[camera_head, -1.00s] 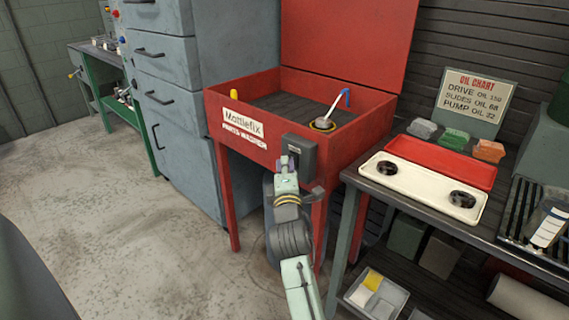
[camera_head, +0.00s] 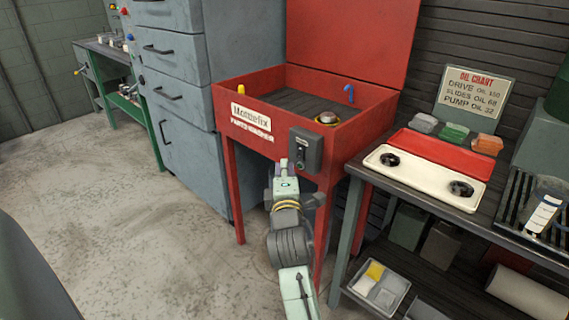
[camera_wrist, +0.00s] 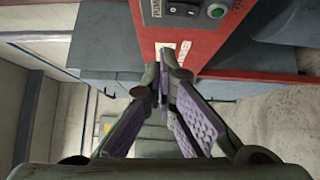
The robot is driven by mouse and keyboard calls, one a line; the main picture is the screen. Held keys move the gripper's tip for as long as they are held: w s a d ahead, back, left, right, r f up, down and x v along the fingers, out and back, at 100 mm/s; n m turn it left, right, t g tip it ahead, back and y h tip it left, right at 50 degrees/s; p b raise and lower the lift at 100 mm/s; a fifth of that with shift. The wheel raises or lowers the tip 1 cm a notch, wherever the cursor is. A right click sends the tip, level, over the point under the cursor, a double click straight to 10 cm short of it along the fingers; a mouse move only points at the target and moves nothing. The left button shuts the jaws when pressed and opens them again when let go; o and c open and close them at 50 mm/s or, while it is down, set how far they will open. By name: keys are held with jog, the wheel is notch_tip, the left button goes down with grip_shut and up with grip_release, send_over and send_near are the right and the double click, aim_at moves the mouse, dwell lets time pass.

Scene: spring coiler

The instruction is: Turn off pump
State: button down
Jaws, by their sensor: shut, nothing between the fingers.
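The dark grey control box (camera_head: 306,150) is on the front right of the red parts washer (camera_head: 262,148). In the wrist view the box (camera_wrist: 190,12) shows at the top edge with a black rocker switch (camera_wrist: 174,12) and a green round button (camera_wrist: 217,11). The blue spout (camera_head: 348,93) over the basin has no stream below it. My gripper (camera_head: 284,168) is shut and empty, just below and left of the box, apparently clear of it. In the wrist view its fingers (camera_wrist: 167,75) meet below the box's picture position.
Grey drawers (camera_head: 180,95) stand at the left. The floor (camera_head: 130,240) left of my arm is clear.

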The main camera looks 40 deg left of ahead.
jog(key=v, duration=0.3)
jog(key=b+v, duration=0.1)
jog(key=v, duration=0.1)
jog(key=shift+s+d+r, duration=0.1)
jog(key=shift+r, duration=0.2)
